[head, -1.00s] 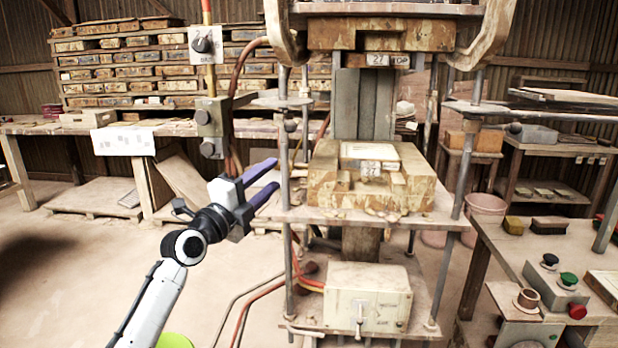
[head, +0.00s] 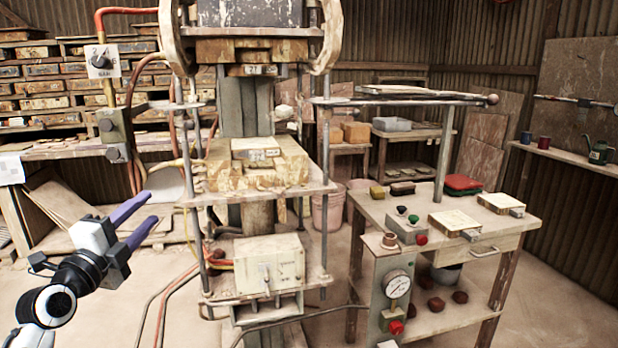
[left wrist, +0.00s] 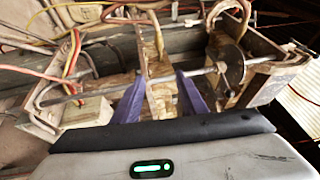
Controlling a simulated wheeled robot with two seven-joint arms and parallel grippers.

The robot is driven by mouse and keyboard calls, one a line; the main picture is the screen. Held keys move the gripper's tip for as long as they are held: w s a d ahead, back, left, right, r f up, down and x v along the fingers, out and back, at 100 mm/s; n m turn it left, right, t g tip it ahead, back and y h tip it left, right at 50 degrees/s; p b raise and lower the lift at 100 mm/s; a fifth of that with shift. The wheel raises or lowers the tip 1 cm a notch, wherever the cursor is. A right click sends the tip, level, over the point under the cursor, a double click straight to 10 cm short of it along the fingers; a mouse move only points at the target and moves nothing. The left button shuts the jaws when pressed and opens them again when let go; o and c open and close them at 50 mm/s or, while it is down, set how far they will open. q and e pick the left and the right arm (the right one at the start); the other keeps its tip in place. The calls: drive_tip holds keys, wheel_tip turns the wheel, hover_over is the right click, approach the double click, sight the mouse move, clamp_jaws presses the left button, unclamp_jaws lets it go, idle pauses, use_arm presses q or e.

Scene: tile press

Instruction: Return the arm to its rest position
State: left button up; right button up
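My left arm comes in at the lower left of the head view. Its gripper (head: 140,220) has two purple fingers set apart with nothing between them, in front and to the left of the tile press. The same open fingers show in the left wrist view (left wrist: 165,98), with the press frame behind them. The tile press (head: 255,170) stands upright, with a worn mould block on its lower plate and another block above, a gap between them. My right gripper is not in view.
A side table (head: 395,203) at the right carries a button box (head: 405,228) and pale tiles. A pressure gauge (head: 397,284) stands at its front. Racks of moulds (head: 40,88) line the back left. Hoses run across the floor. The floor at the lower right is clear.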

use_arm(q)
drive_tip(key=s+d+f+n+g, duration=0.2)
drive_tip(key=s+d+f+n, duration=0.15)
drive_tip(key=f, duration=0.65)
drive_tip(key=s+d+f+n+g, duration=0.2)
drive_tip(key=s+f, duration=0.2)
drive_tip(key=f, duration=0.5)
drive_tip(key=s+d+f+n+g, duration=0.2)
drive_tip(key=s+d+f, duration=0.15)
drive_tip(key=f, duration=0.65)
drive_tip(key=s+d+f+n+g, duration=0.1)
drive_tip(key=s+d+f+n, duration=0.1)
drive_tip(key=s+f, duration=0.3)
drive_tip(key=s+d+f+n+g, duration=0.2)
drive_tip(key=s+f+n, duration=0.3)
drive_tip(key=s, duration=0.8)
drive_tip(key=s+d+f+n+g, duration=0.1)
drive_tip(key=s+d+f+n, duration=0.2)
drive_tip(key=s+f, duration=0.4)
drive_tip(key=shift+s+d+g+y, duration=0.3)
drive_tip(key=shift+s+d+g, duration=0.1)
drive_tip(key=shift+s, duration=0.75)
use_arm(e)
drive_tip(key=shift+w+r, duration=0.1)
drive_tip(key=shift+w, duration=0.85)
